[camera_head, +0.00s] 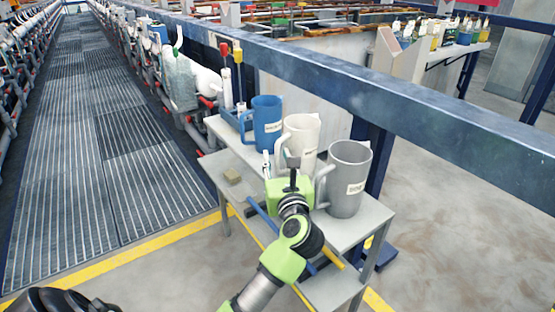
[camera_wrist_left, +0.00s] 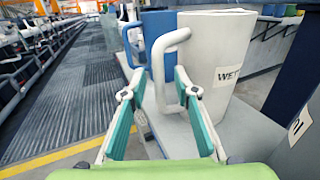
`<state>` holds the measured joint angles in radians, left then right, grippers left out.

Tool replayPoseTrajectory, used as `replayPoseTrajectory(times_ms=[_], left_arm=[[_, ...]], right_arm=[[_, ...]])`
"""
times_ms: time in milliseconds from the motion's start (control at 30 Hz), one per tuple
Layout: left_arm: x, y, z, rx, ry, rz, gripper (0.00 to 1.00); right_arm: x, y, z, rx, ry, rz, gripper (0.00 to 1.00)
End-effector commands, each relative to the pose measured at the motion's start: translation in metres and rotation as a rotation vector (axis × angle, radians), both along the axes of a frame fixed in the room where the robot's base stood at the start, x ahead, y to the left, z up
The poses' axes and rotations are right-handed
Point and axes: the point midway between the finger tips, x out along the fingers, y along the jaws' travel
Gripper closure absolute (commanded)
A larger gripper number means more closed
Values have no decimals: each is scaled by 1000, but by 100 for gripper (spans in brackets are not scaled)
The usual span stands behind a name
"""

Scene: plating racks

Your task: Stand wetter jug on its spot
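The wetter jug is the white jug (camera_head: 304,132), upright on the small grey table between a blue and a grey jug. In the left wrist view the white jug (camera_wrist_left: 215,60) shows a label starting "WET", and its handle points toward my gripper. My left gripper (camera_head: 291,163) is in front of the white jug in the head view. In the left wrist view the left gripper (camera_wrist_left: 158,84) is open, its fingers spread on either side of the handle, with no clear grip on it. A marked spot for the jug cannot be made out. My right gripper is not in view.
The blue jug (camera_head: 267,122) stands behind and the grey jug (camera_head: 347,180) stands in front at right. A blue rail (camera_head: 365,92) runs close behind the table.

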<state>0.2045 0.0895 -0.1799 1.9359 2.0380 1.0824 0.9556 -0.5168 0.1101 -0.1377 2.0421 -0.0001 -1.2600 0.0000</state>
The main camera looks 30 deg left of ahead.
Motion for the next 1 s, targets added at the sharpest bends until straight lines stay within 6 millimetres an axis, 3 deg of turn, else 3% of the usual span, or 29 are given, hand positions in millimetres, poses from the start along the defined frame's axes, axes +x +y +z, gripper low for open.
replayPoseTrajectory(times_ms=[333,700,1000], left_arm=[[-8,-9,-2,-2,2,-2,72],[-63,-60,-2,-4,3,-1,72],[-86,-82,-1,-1,1,0,72]], right_arm=[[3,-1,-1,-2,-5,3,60],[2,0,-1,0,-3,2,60],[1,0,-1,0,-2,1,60]])
